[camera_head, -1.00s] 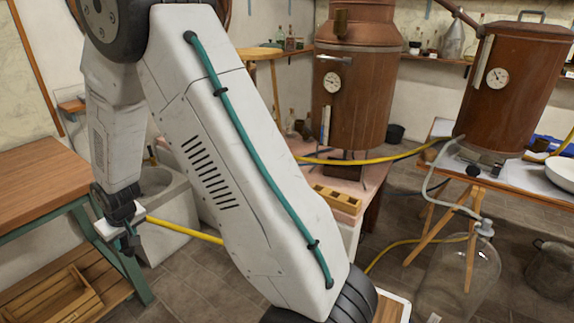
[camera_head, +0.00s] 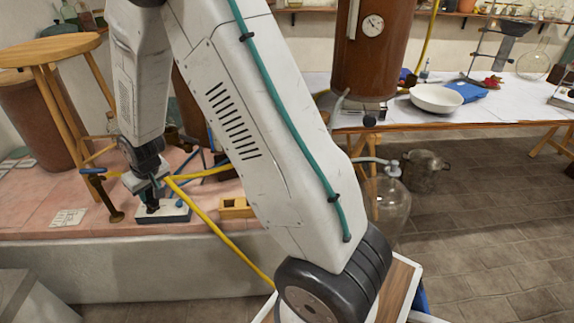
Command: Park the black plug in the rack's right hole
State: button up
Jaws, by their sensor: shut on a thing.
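My gripper (camera_head: 150,194) is at the left of the view, pointing down above the pink bench top. It is shut on a small dark thing that looks like the black plug (camera_head: 151,208), mostly hidden by the fingers. The yellow wooden rack (camera_head: 236,208) lies on the bench to the right of my gripper, partly hidden by my arm. Its right hole cannot be made out.
A yellow hose (camera_head: 228,243) runs down past the bench edge. A wooden stool (camera_head: 50,50) stands at left. A white table (camera_head: 470,118) with a white bowl (camera_head: 436,98) is at right.

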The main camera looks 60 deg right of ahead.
jog(key=s+d+f+m+h, duration=0.1)
jog(key=s+d+f+m, duration=0.15)
jog(key=d, duration=0.65)
jog(key=s+d+f+m+h, duration=0.1)
jog(key=s+d, duration=0.2)
jog(key=d, duration=0.5)
jog(key=s+d+f+m+g, duration=0.1)
jog(key=s+d+f+m, duration=0.3)
jog(key=s+d, duration=1.1)
jog(key=shift+h, duration=0.4)
jog(key=shift+x, duration=2.7)
jog(key=shift+s+a+f, duration=0.1)
jog(key=shift+f, duration=1)
jog(key=shift+s+a+f, duration=0.1)
jog(key=shift+s+f, duration=0.05)
jog(key=shift+f, duration=0.95)
